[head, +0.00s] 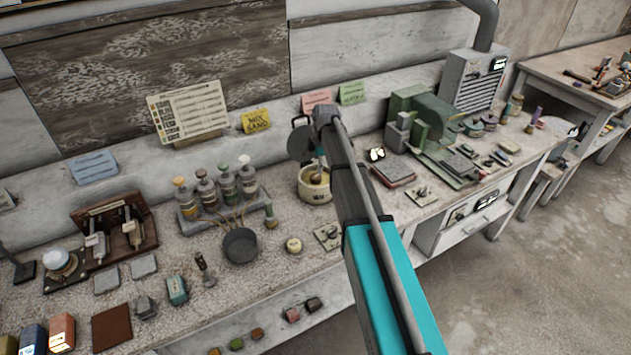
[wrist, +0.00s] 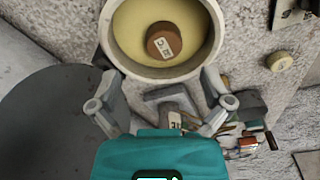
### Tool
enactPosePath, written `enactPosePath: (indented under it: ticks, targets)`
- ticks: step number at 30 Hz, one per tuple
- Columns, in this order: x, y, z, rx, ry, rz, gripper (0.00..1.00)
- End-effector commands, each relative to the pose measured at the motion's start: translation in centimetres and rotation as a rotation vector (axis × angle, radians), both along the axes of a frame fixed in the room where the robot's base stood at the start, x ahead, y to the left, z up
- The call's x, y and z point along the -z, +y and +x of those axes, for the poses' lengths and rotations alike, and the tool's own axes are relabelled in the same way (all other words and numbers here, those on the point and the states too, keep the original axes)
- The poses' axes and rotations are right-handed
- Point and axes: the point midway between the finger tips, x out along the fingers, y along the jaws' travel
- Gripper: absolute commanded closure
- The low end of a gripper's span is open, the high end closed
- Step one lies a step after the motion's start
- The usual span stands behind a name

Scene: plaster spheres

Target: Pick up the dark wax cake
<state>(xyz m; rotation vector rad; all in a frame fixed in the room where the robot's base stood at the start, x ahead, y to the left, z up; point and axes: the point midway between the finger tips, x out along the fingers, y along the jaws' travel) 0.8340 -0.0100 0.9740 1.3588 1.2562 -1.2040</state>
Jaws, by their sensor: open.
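A dark brown round cake (wrist: 164,42) with a pale label lies inside a cream round pot (wrist: 112,30), on its yellowish floor. It fits the dark wax cake. In the head view the pot (head: 316,196) stands on the bench, and the brown cake (head: 319,178) shows partly inside it. My gripper (wrist: 160,78) is open and empty, its two fingers spread at the near side of the pot, with the cake beyond the fingertips. In the head view my gripper (head: 319,161) is above the pot, partly hidden by my arm.
A pale yellow cake (head: 293,245) sits in front of the pot. A dark bowl (head: 240,245) and a rack of bottles (head: 215,190) stand to its left. A green machine (head: 425,125) stands to the right. Several small coloured blocks lie on the lower ledge, including a dark one (head: 313,304).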

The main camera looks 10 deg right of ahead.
Motion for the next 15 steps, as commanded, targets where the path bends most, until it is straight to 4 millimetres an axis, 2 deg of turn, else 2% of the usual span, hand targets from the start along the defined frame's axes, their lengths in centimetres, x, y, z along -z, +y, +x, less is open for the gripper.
enactPosePath:
  ticks: [8, 15]
  targets:
    - [0.1, 0.0, 0.0, -0.001, 0.000, 0.000, 0.01]
    - [1.3, 0.2, -0.2, -0.001, 0.000, 0.000, 0.01]
